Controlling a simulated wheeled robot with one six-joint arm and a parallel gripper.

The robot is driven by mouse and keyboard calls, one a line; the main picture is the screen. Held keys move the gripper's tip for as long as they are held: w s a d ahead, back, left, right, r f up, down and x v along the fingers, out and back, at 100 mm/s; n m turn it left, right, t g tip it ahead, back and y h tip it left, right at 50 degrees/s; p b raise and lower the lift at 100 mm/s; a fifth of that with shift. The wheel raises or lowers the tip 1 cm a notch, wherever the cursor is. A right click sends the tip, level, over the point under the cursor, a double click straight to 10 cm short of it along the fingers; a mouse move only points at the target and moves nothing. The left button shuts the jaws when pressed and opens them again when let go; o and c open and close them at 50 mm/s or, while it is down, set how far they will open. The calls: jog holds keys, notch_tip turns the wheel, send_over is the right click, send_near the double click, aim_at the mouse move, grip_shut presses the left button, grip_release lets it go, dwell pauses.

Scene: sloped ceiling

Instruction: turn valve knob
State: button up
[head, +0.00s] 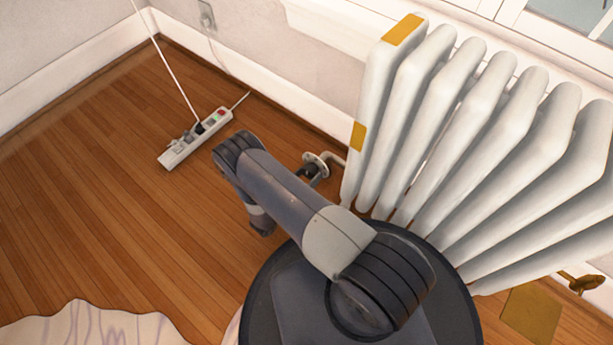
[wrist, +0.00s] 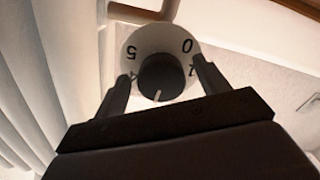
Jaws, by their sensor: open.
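The valve knob shows in the wrist view as a dark round knob (wrist: 160,77) with a pale pointer line, in front of a white numbered dial (wrist: 158,48). Digits 5 and 0 are readable on the dial; others are partly covered by my fingers. My gripper (wrist: 161,82) is open, with one dark finger on each side of the knob. I cannot tell whether either finger touches it. In the head view the valve (head: 316,165) sits low beside the radiator's left end, partly hidden behind my arm. My gripper's fingers do not show clearly there.
The white radiator (head: 440,110) stands right of the valve, close to my arm. A power strip (head: 195,138) with a cable lies on the wooden floor to the left. A pale rug (head: 85,325) lies at the lower left. The floor between them is clear.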

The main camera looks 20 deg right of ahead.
jog(key=p+v, duration=0.2)
jog(key=v, duration=0.9)
jog(key=shift+p, duration=0.4)
jog(key=shift+w+d, duration=0.1)
jog(key=b+x, duration=0.3)
jog(key=x, duration=0.8)
